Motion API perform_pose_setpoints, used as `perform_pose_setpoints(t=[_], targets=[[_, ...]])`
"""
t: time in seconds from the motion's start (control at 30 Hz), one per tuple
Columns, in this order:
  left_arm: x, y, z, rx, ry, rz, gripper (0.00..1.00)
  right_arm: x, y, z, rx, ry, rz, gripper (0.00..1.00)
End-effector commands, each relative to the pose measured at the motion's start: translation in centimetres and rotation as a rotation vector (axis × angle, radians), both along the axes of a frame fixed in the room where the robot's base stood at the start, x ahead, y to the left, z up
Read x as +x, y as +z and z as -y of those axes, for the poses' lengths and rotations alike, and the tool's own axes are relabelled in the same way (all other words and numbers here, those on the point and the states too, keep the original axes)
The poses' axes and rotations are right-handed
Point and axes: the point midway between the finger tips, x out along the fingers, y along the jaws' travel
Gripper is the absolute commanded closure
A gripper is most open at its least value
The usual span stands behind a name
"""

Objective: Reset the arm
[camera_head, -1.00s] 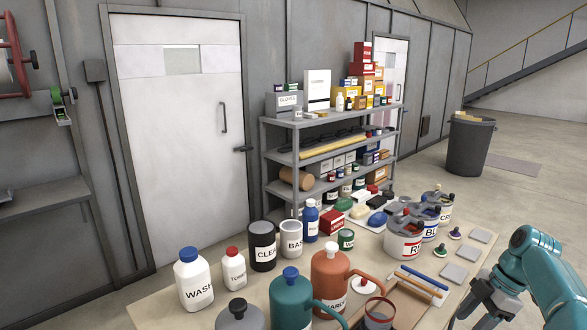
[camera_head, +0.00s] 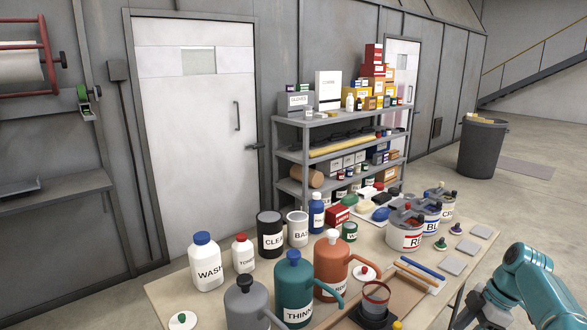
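My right arm is teal and comes in at the lower right. Its dark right gripper (camera_head: 480,308) points down beside the right front edge of the table (camera_head: 160,290). Its fingertips are not clear enough to tell whether they are apart. I see nothing held in it. My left arm and gripper are not in view.
The table holds bottles, a teal jug (camera_head: 293,290), an orange jug (camera_head: 331,265), a grey jug (camera_head: 246,302) and labelled tins (camera_head: 404,237). A loaded shelf (camera_head: 290,160) and white door (camera_head: 195,130) stand behind. A grey bin (camera_head: 482,150) stands at right on open floor.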

Motion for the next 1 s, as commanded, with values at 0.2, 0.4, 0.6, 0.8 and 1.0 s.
perform_pose_setpoints(t=[0.2,0.4,0.6,0.8,1.0], targets=[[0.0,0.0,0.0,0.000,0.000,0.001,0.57,1.1,-5.7,-3.5,0.004,-0.156,-0.073,0.48],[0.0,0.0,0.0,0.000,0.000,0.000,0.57,0.4,-12.5,-8.5,0.003,-0.360,-0.163,0.48],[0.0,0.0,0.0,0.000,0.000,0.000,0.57,-5.0,-21.6,-16.9,-0.001,-0.686,-0.294,0.48],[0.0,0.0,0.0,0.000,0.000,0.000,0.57,-15.3,-26.7,-24.6,0.003,-1.030,-0.420,0.48],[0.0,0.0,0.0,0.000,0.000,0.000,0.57,-24.4,-27.0,-28.5,0.021,-1.289,-0.508,0.48]])
